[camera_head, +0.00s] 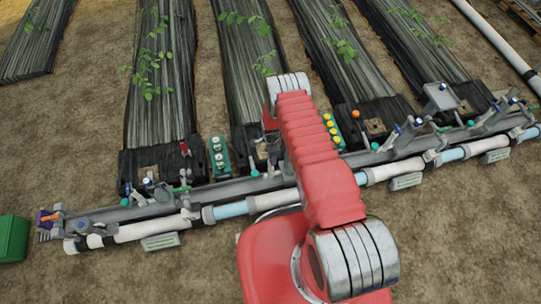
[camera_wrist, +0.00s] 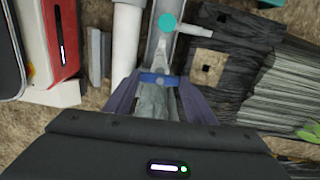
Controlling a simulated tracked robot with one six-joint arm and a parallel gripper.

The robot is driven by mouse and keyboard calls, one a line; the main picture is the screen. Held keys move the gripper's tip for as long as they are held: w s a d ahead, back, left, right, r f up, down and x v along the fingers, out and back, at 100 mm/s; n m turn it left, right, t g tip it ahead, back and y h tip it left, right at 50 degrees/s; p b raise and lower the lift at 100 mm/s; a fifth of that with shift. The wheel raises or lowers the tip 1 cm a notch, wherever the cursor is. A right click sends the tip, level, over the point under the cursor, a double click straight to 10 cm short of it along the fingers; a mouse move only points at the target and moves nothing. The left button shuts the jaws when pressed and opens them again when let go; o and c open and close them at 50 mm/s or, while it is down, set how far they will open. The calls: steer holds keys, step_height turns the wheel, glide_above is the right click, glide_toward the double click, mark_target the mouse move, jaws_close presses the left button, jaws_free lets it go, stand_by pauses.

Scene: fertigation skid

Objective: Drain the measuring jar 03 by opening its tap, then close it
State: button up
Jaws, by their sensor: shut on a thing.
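In the wrist view my gripper (camera_wrist: 159,98) has its two purple-grey fingers on either side of a small grey fitting with a blue tap handle (camera_wrist: 159,79). It is shut on this tap; the exact contact is partly hidden by the fingers and the dark gripper body. A grey channel runs up from the tap to a round teal cap (camera_wrist: 166,22). In the head view my red arm covers the gripper and the tap. No label reading 03 is legible, and I cannot make out the jar or any liquid level.
A white pipe (camera_wrist: 127,40) runs close to the left of the tap in the wrist view. Dark plastic-covered beds (camera_head: 160,70) lie behind the grey rail (camera_head: 225,190) in the head view. A green box (camera_head: 13,238) stands at far left. Bare soil is in front.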

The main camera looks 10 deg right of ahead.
steer(key=shift+m, duration=0.3)
steer(key=o, duration=1)
steer(key=shift+o, duration=0.2)
step_height(320, 180, up, 14)
steer(key=shift+f, duration=0.15)
stand_by(0.4)
stand_by(0.7)
